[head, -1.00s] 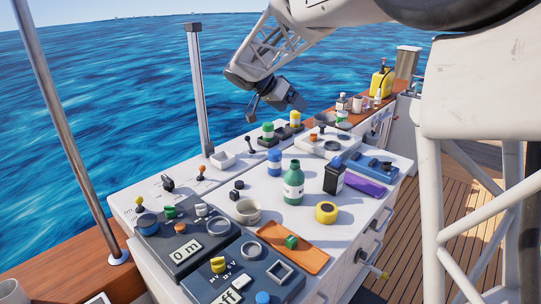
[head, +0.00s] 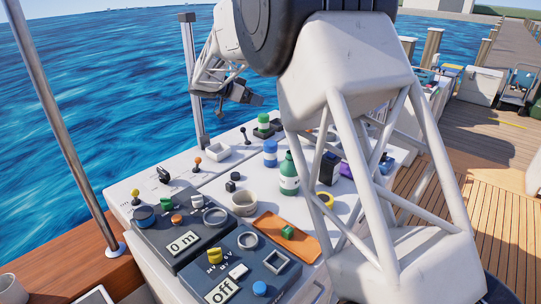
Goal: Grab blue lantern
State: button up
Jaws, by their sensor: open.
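A small blue cylinder with a pale band (head: 270,153) stands upright on the white console top, just left of a green bottle (head: 289,175). It may be the blue lantern, but I cannot tell for certain at this size. My gripper (head: 219,106) is open and empty. It hangs in the air in front of the sea at the upper left, apart from the cylinder. My arm hides the right part of the console and things on it.
A white console (head: 217,178) carries several knobs, switches and dark panels. A grey post (head: 193,85) rises beside my gripper. A beige cup (head: 244,202) and an orange tray (head: 270,226) stand in front. Wooden deck (head: 470,205) lies at the right.

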send_near(270, 149)
jog(key=w+d+f, duration=0.2)
jog(key=w+f, duration=0.1)
jog(key=w, duration=0.1)
jog(key=shift+s+r, duration=0.1)
jog(key=shift+r, duration=0.1)
jog(key=shift+x, duration=1.3)
jog(key=shift+d, duration=0.1)
jog(key=shift+x, duration=2.55)
jog(key=shift+s, duration=0.1)
